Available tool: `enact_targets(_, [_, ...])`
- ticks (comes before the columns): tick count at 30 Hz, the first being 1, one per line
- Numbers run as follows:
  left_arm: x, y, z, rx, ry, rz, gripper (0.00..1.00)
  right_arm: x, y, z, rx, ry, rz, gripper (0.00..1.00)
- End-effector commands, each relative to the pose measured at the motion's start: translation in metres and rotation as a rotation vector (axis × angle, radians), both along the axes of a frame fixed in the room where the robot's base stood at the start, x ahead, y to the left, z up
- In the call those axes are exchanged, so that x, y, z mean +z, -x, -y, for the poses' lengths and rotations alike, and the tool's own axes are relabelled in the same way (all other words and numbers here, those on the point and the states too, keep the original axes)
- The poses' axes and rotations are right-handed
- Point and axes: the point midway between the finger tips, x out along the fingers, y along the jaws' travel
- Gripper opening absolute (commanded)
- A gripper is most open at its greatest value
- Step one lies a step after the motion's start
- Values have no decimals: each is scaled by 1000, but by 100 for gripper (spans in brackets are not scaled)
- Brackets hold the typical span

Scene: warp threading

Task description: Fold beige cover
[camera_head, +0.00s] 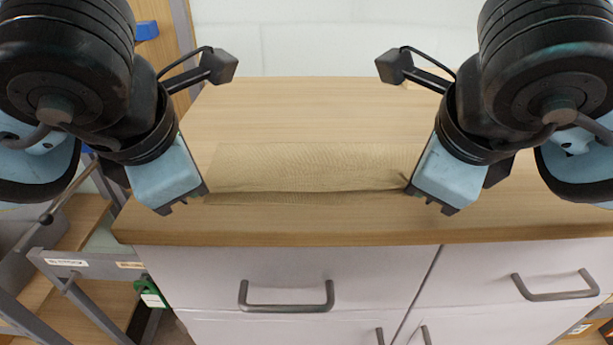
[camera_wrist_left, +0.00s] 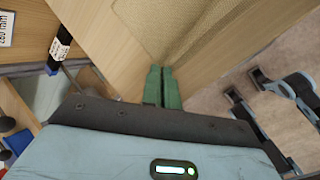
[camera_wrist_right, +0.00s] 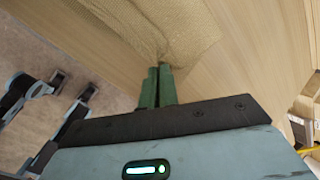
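The beige cover (camera_head: 310,168) lies on the wooden top as a wide, short strip between my two grippers. A raised crease runs along its near side, with a narrow band of cloth in front of it. My left gripper (camera_head: 205,192) is at its near left corner; in the left wrist view the green fingers (camera_wrist_left: 162,70) are together on the cloth edge (camera_wrist_left: 172,35). My right gripper (camera_head: 407,188) is at the near right corner; in the right wrist view its fingers (camera_wrist_right: 158,70) are together, with cloth (camera_wrist_right: 170,35) bunched at the tips.
The wooden top (camera_head: 300,105) is clear behind the cover and along its front edge. A white drawer cabinet (camera_head: 285,270) with grey handles is below it. A shelf rack (camera_head: 75,260) stands at the left.

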Motion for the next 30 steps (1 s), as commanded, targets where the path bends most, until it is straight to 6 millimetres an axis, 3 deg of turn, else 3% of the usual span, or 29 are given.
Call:
enact_targets(10, [-2, 0, -2, 8, -4, 10, 0, -2, 0, 2, -9, 4, 8, 0])
enact_targets(19, [-2, 0, -1, 3, -2, 9, 40, -2, 0, 1, -4, 2, 8, 40])
enact_targets(26, [-2, 1, 0, 0, 0, 8, 40, -2, 1, 0, -1, 0, 7, 40])
enact_targets(30, [11, 5, 1, -2, 1, 11, 40, 10, 5, 0, -1, 0, 9, 40])
